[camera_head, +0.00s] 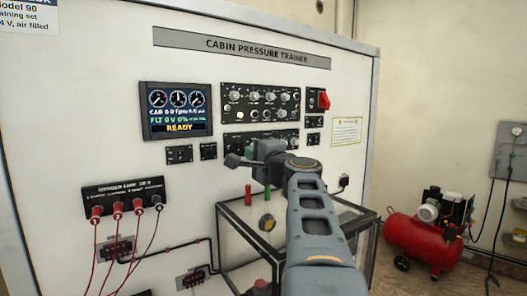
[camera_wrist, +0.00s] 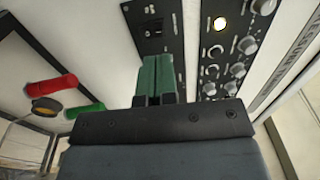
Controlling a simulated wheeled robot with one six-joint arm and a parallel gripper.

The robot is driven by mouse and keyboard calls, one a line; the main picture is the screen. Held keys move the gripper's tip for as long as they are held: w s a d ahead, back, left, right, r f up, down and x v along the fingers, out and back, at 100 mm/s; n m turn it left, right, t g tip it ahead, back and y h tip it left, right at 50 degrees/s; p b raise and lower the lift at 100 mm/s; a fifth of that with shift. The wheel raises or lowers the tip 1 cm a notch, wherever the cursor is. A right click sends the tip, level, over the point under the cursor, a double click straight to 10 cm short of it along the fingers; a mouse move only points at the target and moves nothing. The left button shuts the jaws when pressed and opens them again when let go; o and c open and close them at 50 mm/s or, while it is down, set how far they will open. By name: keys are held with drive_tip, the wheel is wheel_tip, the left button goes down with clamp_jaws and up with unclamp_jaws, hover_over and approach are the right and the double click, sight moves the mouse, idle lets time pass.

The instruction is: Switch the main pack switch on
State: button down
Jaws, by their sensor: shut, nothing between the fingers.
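A black switch panel (camera_wrist: 150,30) is just beyond my fingertips in the wrist view. It carries a small dark rocker switch (camera_wrist: 158,17) near the top of the picture; its marking is too small to read, so I cannot tell whether it is the main pack switch, nor its position. In the head view this lower panel (camera_head: 233,142) is partly hidden by my arm. My gripper (camera_wrist: 157,64) has its two green fingers together and empty, pointing at the panel. In the head view my gripper (camera_head: 264,149) is in front of the lower panel; contact cannot be told.
An upper knob panel (camera_head: 260,97) with one lit lamp is above, and a red switch (camera_head: 324,100) is right of it. The display (camera_head: 177,110) reads READY. A glass-sided box (camera_head: 350,222) stands below my arm, with red and green cylinders nearby. A red compressor (camera_head: 415,238) is at right.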

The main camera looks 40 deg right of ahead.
sight(239, 144)
drive_tip(key=w, duration=0.1)
drive_tip(key=w+p, duration=0.1)
drive_tip(key=w, duration=0.2)
drive_tip(key=shift+w+d+r+p, duration=0.3)
drive_tip(key=shift+r+p, duration=0.05)
drive_tip(key=shift+r, duration=0.05)
drive_tip(key=shift+w+d, duration=0.1)
drive_tip(key=shift+w, duration=0.4)
drive_tip(key=shift+w+f+b, duration=0.15)
drive_tip(key=shift+w+b, duration=0.05)
drive_tip(key=shift+b, duration=0.1)
drive_tip(key=shift+s+r, duration=0.1)
drive_tip(key=shift+r, duration=0.1)
drive_tip(key=shift+s, duration=0.1)
